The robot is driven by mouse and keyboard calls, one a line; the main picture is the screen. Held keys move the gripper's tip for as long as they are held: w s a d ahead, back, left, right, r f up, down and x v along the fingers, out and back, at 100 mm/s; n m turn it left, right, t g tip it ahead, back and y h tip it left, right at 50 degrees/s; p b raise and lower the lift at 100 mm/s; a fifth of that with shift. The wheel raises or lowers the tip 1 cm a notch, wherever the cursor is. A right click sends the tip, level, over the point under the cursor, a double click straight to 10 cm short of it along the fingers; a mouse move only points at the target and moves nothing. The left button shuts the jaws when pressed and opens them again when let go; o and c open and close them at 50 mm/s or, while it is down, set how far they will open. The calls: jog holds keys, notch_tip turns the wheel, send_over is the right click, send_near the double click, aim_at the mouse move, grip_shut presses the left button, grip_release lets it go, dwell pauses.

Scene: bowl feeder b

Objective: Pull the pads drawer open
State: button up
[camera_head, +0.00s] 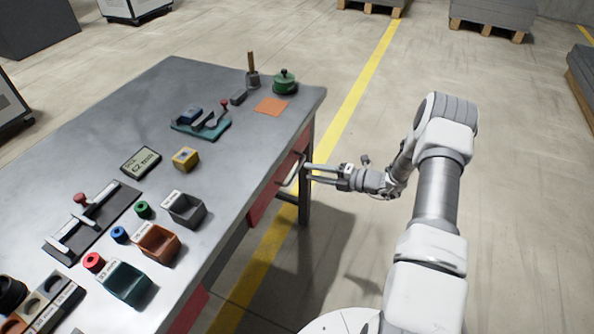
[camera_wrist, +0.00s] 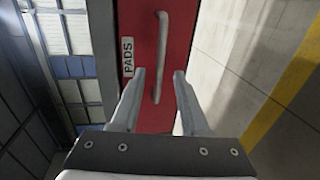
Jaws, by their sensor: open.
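The pads drawer (camera_wrist: 141,35) has a red front with a white PADS label in the wrist view, and it shows under the table's right edge in the head view (camera_head: 279,181). Its pale bar handle (camera_wrist: 161,50) runs lengthwise between my fingers in the wrist view. The handle also shows in the head view (camera_head: 292,174). My gripper (camera_wrist: 159,75) is open, with one finger on each side of the handle's lower end. I see gaps between the fingers and the handle. The drawer looks shut or nearly so.
The grey table (camera_head: 95,118) carries bins, coloured rings, a green pot (camera_head: 284,82) and an orange sheet (camera_head: 271,105). Another red front (camera_head: 190,312) is nearer along the same side. A table leg (camera_head: 305,203) stands below my gripper. The floor to the right is open.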

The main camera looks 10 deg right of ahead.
aim_at(297, 168)
jog(key=x, duration=0.6)
grip_shut()
dwell(1.3)
